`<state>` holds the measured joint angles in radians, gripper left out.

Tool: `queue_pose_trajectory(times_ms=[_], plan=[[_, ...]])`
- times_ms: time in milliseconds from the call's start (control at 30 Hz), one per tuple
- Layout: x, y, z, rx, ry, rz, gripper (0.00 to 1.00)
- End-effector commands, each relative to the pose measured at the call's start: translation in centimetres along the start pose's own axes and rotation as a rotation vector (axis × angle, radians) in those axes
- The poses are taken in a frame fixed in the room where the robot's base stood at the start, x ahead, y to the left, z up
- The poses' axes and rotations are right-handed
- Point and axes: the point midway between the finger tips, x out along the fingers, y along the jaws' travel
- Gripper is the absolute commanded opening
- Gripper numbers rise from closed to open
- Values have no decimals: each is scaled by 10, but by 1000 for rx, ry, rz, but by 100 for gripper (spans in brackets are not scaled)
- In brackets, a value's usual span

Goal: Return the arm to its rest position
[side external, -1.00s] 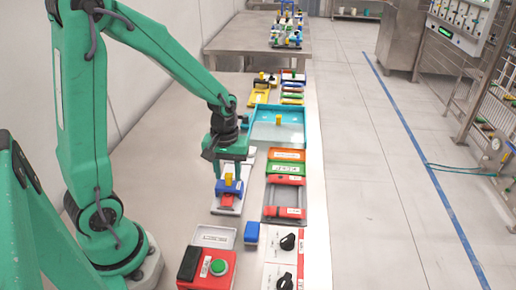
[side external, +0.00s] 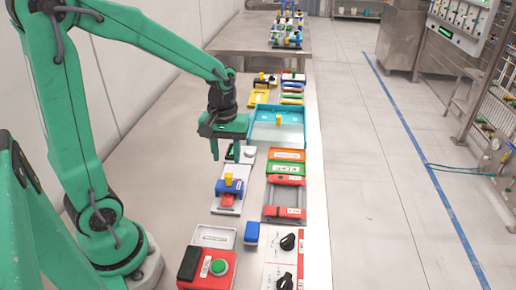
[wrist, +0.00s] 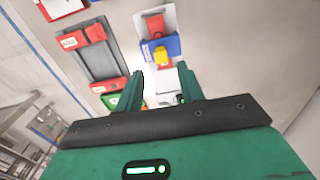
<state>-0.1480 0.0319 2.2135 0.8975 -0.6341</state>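My gripper (side external: 226,152) hangs above the table, fingers pointing down, behind and above the white plate (side external: 224,205) with the blue and yellow fixture (side external: 231,185). In the wrist view my gripper (wrist: 162,90) has its two fingers apart with nothing between them. The blue block with its yellow knob (wrist: 161,52) shows beyond the fingertips, clear of them. A red piece (side external: 227,200) sits on the same plate in front of the blue block.
Right of the plate stands a grey tray (side external: 270,203) with red pieces. A teal tray (side external: 262,136) lies further back. A red box with a green button (side external: 218,267), a blue block (side external: 251,233) and black knobs (side external: 288,242) are in front. The left table surface is clear.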

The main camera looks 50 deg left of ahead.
Motion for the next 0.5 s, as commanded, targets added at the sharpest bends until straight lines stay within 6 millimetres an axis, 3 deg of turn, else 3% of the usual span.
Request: queue_pose_trajectory(times_ms=[267, 500], plan=[[-15, 0, 8, 65, 37, 26, 38], [-45, -4, 27, 219, 122, 78, 38]])
